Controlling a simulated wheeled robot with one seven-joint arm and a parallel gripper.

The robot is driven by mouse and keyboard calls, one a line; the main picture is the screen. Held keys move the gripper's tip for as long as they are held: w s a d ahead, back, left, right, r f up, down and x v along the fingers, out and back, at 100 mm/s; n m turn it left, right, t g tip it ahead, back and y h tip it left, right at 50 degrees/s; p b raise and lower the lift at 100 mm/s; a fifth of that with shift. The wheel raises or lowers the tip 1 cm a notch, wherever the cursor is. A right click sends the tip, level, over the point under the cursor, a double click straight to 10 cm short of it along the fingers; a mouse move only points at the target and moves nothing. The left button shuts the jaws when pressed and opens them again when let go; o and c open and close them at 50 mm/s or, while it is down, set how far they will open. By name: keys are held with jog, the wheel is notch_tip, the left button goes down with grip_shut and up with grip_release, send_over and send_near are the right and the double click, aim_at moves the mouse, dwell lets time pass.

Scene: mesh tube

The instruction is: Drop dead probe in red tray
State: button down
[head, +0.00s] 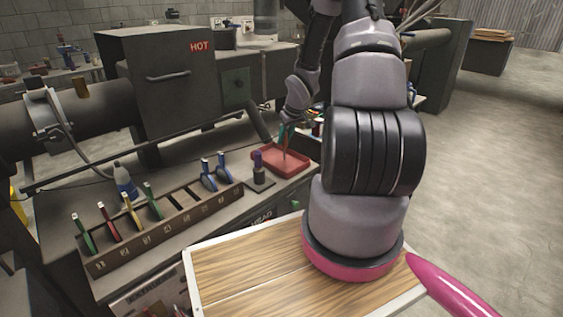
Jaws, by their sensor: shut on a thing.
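The red tray (284,172) sits on the grey bench, right of the slotted rack. My gripper (287,128) is above the tray's back part, partly hidden by my own arm. It is shut on a thin upright probe (285,148), whose lower end points down into the tray. I cannot tell whether its tip touches the tray floor. The probe's upper part is hard to make out between the fingers.
A slotted rack (130,258) holds several probes with coloured handles and has empty slots. A small dark stand (258,184) is just left of the tray. A bottle (124,182) stands behind the rack. A dark box marked HOT (165,95) rises behind.

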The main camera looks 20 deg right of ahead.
jog(key=c, duration=0.6)
grip_release()
jog(key=shift+o, duration=0.2)
jog(key=shift+r, duration=0.1)
jog(key=v, duration=1)
jog(key=shift+r, duration=0.3)
jog(key=shift+s, duration=0.2)
